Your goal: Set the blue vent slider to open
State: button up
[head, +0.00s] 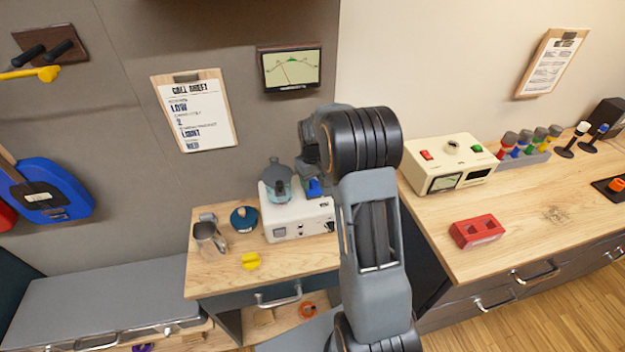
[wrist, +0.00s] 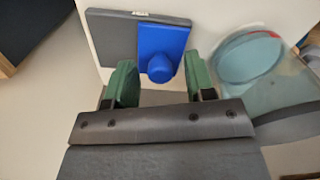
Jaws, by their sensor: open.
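The blue vent slider (wrist: 163,48) shows in the wrist view as a flat blue plate with a round knob, at the right end of a grey backing plate (wrist: 112,40). A small label at the backing's upper edge is too small to read. In the head view the slider (head: 314,187) shows on the white unit (head: 298,222), partly hidden by my arm. My gripper (wrist: 160,75) is open, its green fingertips on either side of the knob with gaps between. I cannot tell whether it reaches the knob's depth.
A round glass-like vessel (wrist: 250,60) is close by the right finger in the wrist view; the head view shows a teal-grey vessel (head: 275,183) on the white unit. A metal mug (head: 210,236), dark blue round item (head: 243,219) and yellow piece (head: 250,261) are on the wooden counter.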

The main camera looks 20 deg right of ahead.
grip_shut()
dwell(0.3)
